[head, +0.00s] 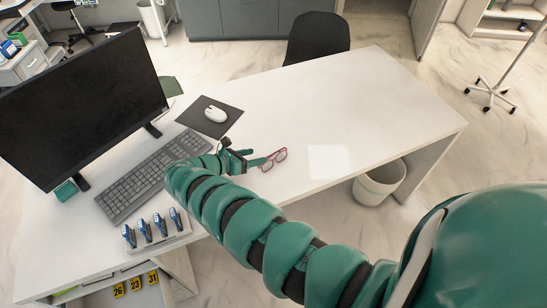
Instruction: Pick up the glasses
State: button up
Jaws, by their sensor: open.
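The glasses (275,159) have a red or pink frame and lie on the white desk (380,100), near the middle of its near side. My gripper (259,161) reaches in from the left, just above the desk, with its fingertips pointing right toward the glasses. The jaws are open and their tips are at or very close to the left end of the glasses. I cannot tell whether they touch. My green arm runs from the lower right across the near edge of the desk.
A keyboard (150,178), a monitor (85,105) and a white mouse (215,114) on a dark mat (228,122) are on the left. Several blue-topped items (144,230) stand in a rack. A bin (380,184) is beneath the right side. The desk's right half is mostly clear.

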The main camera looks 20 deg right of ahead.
aim_at(274, 153)
jog(key=shift+x, duration=1.05)
jog(key=shift+w+d+f, duration=0.15)
jog(key=shift+d+f, duration=0.4)
jog(key=shift+d, duration=0.1)
jog(key=shift+x, duration=1.75)
jog(key=shift+a+f, duration=0.1)
jog(key=c, duration=1.1)
jog(key=shift+o, duration=0.2)
